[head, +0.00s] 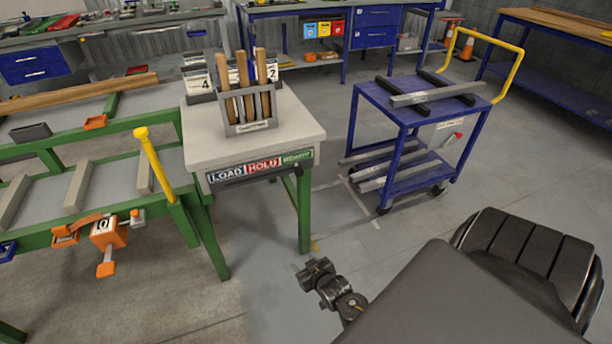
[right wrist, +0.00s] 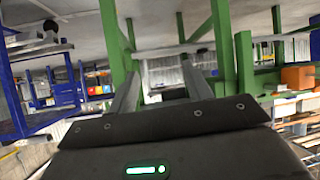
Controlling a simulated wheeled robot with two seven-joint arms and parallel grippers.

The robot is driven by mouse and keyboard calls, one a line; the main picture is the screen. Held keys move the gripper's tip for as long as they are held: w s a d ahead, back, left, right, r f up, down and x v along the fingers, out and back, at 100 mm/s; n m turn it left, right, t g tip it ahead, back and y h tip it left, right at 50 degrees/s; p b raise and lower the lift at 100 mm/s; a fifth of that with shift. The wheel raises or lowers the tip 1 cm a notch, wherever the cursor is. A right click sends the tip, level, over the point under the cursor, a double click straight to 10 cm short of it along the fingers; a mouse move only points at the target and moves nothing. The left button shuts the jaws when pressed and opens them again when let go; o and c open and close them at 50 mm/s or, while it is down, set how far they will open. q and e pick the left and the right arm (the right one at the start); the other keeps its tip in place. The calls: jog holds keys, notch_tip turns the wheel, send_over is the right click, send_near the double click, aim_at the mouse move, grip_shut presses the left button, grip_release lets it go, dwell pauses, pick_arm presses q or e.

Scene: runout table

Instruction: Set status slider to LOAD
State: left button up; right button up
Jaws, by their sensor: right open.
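The status strip (head: 262,166) is on the front edge of a small grey-topped table with green legs. It has a dark LOAD panel, a red HOLD panel and a green panel at the right whose word is hard to read. My right gripper (head: 318,276) is low, in front and to the right of that table, apart from the strip. In the right wrist view its two fingers (right wrist: 163,82) are spread and empty, facing green legs. My left gripper is not in view.
A holder (head: 248,110) with wooden-handled tools stands on the small table (head: 300,128). A green bench (head: 120,205) with orange clamps and a yellow lever adjoins at the left. A blue cart (head: 420,125) carrying metal bars stands at the right. The floor between them is clear.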

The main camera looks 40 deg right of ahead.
jog(key=shift+g, duration=0.5)
jog(key=shift+s+a+f, duration=0.35)
jog(key=shift+s+f, duration=0.2)
jog(key=shift+f, duration=0.3)
jog(key=shift+s+a+f, duration=0.3)
jog(key=shift+s+f, duration=0.25)
jog(key=shift+f, duration=0.3)
jog(key=shift+p, duration=0.3)
